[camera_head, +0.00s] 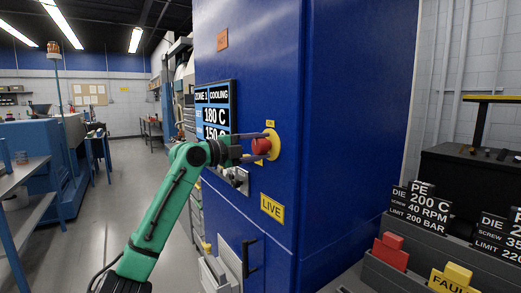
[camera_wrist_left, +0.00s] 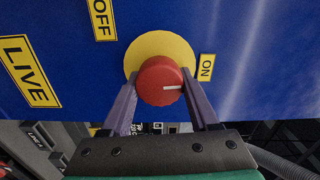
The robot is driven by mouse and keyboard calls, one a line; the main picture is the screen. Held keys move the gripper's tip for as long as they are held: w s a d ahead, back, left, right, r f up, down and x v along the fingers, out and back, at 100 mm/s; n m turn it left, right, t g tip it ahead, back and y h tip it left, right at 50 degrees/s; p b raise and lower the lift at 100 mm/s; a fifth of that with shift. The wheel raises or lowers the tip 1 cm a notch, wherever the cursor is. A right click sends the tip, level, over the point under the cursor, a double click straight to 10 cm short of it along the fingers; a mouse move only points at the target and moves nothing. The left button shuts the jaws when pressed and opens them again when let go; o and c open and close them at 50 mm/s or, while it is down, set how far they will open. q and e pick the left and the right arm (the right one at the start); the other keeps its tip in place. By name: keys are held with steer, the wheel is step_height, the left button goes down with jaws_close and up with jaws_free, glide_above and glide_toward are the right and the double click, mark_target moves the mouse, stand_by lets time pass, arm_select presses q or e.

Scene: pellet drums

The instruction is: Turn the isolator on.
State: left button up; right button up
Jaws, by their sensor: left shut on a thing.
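The isolator is a red round knob (camera_head: 261,147) on a yellow round plate (camera_head: 275,145) on the blue cabinet front. My left gripper (camera_head: 259,146) reaches it from the left, with its fingers on either side of the knob, shut on it. In the left wrist view the red knob (camera_wrist_left: 160,82) sits between the two fingers. Its white mark points right, roughly to the side of the ON label (camera_wrist_left: 206,67). The OFF label (camera_wrist_left: 102,20) is at the upper left. My right gripper is not in view.
A yellow LIVE label (camera_head: 272,207) is below the knob. A display panel (camera_head: 216,108) reading COOLING is on the cabinet left of the knob. At right, a dark bench (camera_head: 455,190) and bins with signs stand near the cabinet. The aisle floor (camera_head: 125,200) at left is clear.

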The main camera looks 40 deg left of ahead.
arm_select(q)
steer(key=shift+m, duration=0.6)
steer(key=o, duration=1.4)
steer(key=shift+s+a+f+b, duration=0.1)
steer(key=shift+s+f+b, duration=0.15)
steer(key=shift+b, duration=0.2)
steer(key=b+v, duration=0.2)
steer(key=v, duration=0.1)
steer(key=b+v, duration=0.2)
steer(key=shift+s+f, duration=0.15)
steer(key=shift+f, duration=0.15)
steer(key=b, duration=0.4)
glide_toward(257, 151)
steer(key=s, duration=0.2)
steer(key=s+a+r, duration=0.1)
